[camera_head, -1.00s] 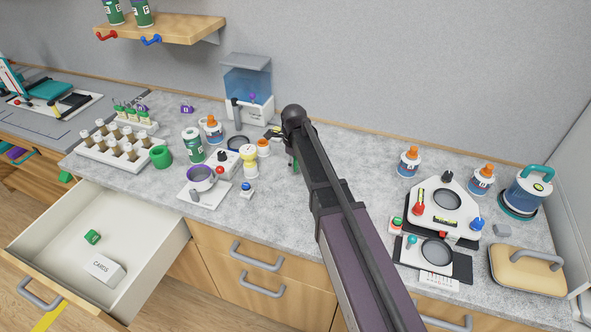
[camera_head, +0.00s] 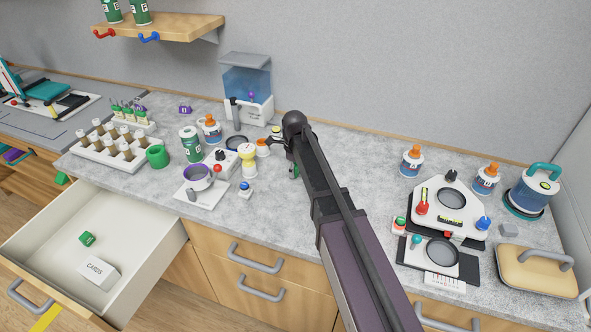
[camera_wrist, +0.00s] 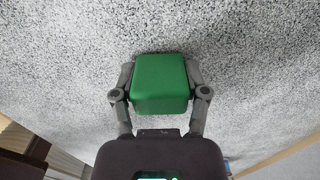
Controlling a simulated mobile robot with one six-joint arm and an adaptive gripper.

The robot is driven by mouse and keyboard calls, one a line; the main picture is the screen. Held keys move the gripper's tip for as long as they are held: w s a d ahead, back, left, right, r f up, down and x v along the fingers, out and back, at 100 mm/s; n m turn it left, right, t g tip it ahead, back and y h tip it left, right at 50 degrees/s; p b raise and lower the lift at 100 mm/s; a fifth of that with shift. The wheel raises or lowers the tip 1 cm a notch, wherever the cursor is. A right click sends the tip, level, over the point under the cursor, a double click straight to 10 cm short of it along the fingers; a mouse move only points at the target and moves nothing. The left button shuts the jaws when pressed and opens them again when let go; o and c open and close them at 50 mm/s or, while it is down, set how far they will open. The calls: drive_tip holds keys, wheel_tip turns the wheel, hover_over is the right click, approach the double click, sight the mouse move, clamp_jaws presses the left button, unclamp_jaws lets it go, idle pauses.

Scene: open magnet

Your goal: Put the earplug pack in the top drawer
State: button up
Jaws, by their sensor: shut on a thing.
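My gripper (camera_wrist: 160,76) is shut on a green rounded box (camera_wrist: 160,92), which I take to be the earplug pack, with one finger on each side. In the head view my gripper (camera_head: 282,143) is over the counter and mostly behind my arm; only a sliver of green (camera_head: 294,171) shows there. The pulled-out top drawer (camera_head: 150,245) is at the lower left, well away from my gripper. It holds a small green cube (camera_head: 87,238) and a white box marked CARDS (camera_head: 98,274).
Instruments (camera_head: 447,212) and a wooden case (camera_head: 535,272) stand at the right. The drawer has bare floor space inside.

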drive_tip(key=shift+f, duration=0.2)
drive_tip(key=o, duration=0.9)
drive_tip(key=shift+r, duration=0.2)
wheel_tip(320, 180, up, 12)
drive_tip(key=p, duration=1.2)
